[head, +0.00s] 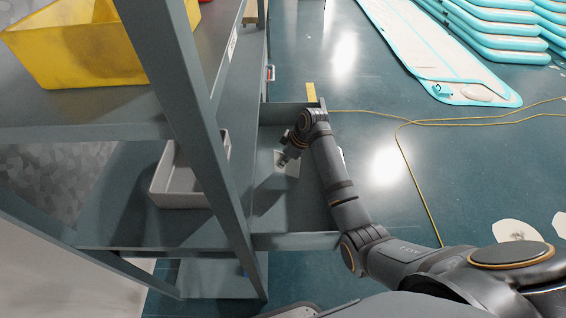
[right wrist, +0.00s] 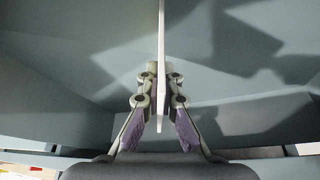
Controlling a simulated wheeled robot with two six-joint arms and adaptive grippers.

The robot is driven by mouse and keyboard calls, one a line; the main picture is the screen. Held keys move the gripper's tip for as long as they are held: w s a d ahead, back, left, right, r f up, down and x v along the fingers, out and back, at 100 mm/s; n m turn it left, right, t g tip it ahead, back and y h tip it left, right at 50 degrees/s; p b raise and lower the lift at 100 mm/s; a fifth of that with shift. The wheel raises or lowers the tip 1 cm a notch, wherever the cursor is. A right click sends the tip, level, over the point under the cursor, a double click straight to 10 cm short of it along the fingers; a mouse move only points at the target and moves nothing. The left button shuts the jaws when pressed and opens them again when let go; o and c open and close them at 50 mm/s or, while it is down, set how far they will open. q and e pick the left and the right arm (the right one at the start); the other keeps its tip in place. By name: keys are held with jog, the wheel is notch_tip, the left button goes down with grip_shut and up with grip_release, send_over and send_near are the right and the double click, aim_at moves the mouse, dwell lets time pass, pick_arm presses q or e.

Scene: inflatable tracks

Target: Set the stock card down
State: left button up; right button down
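The stock card (head: 292,169) is a small pale card at my right gripper (head: 284,157) in the head view. In the right wrist view the card (right wrist: 161,40) is a thin white upright strip seen edge-on. My right gripper (right wrist: 161,85) is shut on it, with one finger on each side. The gripper and card are over or inside an open grey drawer (head: 312,213) that sticks out from the shelf unit. I cannot tell whether the card touches the drawer floor. My left gripper is not in view.
The grey shelf unit (head: 180,75) has a slanting post close to the drawer's left. A yellow bin (head: 85,50) stands on its upper shelf and a pale tray (head: 180,188) lower down. A yellow cord (head: 405,150) lies on the floor. Inflatable tracks (head: 440,50) lie at the back right.

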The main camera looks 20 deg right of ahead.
jog(key=shift+f, duration=0.15)
jog(key=c, duration=2)
grip_release()
jog(key=shift+f, duration=0.15)
jog(key=o, duration=0.5)
jog(key=p+v, duration=0.1)
jog(key=v, duration=1.1)
